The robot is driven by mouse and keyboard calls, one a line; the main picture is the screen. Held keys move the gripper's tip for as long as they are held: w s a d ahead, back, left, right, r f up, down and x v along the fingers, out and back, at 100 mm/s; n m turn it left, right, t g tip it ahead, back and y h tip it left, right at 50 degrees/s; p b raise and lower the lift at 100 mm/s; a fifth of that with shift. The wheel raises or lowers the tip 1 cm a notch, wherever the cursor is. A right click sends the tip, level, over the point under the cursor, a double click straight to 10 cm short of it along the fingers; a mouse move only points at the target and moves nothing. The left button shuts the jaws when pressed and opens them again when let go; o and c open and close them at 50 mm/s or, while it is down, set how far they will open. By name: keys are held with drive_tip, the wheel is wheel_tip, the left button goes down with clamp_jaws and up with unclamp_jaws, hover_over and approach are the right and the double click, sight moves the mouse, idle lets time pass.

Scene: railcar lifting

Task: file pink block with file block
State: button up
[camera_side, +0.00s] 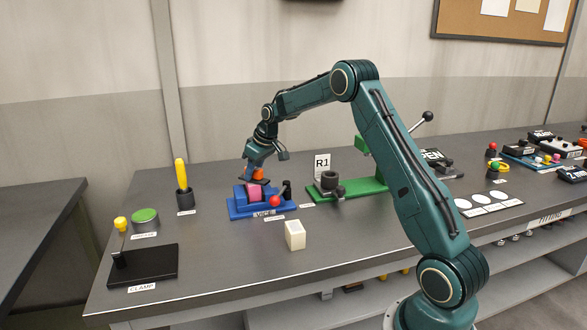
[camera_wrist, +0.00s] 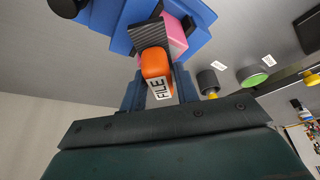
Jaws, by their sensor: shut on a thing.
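The pink block (camera_side: 255,194) sits in the blue vice (camera_side: 240,212), which has a red knob. In the wrist view the pink block (camera_wrist: 178,36) shows partly behind the file block. The file block (camera_wrist: 156,70) has an orange handle marked FILE and a dark ridged face. It also shows as an orange patch in the side view (camera_side: 258,174). My gripper (camera_side: 254,178) is over the vice. In the wrist view my gripper (camera_wrist: 158,88) is shut on the orange handle. The ridged part lies at the pink block; I cannot tell if they touch.
A cream block (camera_side: 295,235) stands in front of the vice. A yellow-handled tool in a dark holder (camera_side: 183,188), a green-topped round pad (camera_side: 145,220) and a black clamp (camera_side: 140,265) are left. A green fixture (camera_side: 350,190) is right. Bare table lies front-centre.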

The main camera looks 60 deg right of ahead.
drive_tip(key=shift+s+d, duration=0.6)
drive_tip(key=shift+s, duration=0.05)
drive_tip(key=shift+w+a+f, duration=0.1)
drive_tip(key=shift+w+a, duration=0.05)
drive_tip(key=shift+a, duration=0.3)
drive_tip(key=shift+w+a, duration=1.15)
drive_tip(key=shift+w, duration=0.1)
drive_tip(key=s+d, duration=0.3)
drive_tip(key=shift+r, duration=4.2)
drive_tip(key=shift+a, duration=0.15)
